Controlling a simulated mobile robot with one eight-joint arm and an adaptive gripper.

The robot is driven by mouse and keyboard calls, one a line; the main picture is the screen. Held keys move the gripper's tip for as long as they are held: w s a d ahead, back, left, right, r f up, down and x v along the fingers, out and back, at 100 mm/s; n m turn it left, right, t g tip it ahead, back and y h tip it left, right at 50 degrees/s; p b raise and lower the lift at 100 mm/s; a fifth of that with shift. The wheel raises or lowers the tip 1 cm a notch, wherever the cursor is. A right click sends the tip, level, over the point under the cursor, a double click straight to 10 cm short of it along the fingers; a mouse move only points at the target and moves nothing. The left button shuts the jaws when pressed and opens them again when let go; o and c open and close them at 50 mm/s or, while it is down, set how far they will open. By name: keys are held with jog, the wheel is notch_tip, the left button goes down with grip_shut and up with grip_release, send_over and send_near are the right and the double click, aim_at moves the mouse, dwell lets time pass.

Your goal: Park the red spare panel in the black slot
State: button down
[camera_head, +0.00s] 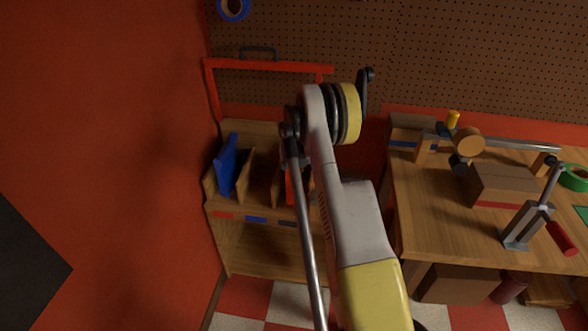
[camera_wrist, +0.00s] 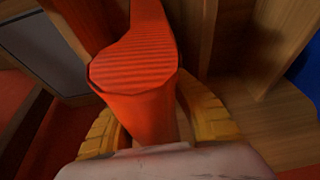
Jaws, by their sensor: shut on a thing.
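The red spare panel (camera_wrist: 145,70) fills the middle of the wrist view, with its ribbed end towards the camera. My gripper (camera_wrist: 155,118) is shut on it, a yellow finger on each side. In the head view a sliver of the red panel (camera_head: 290,188) shows beside my arm, at the right part of the wooden rack (camera_head: 240,205). The black label (camera_head: 287,223) is on the rack's front edge below it. My arm hides the gripper there. I cannot tell how deep the panel sits in the black slot.
A blue panel (camera_head: 227,165) leans in the rack's left compartment. Red (camera_head: 223,214) and blue (camera_head: 256,219) labels mark the front edge. Wooden dividers (camera_wrist: 195,35) stand close to the panel. A red frame (camera_head: 268,66) rises behind the rack. A workbench (camera_head: 440,205) with tools stands right.

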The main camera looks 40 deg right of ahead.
jog(key=shift+f, duration=0.25)
jog(key=c, duration=1.2)
grip_release()
jog(key=shift+r, duration=0.1)
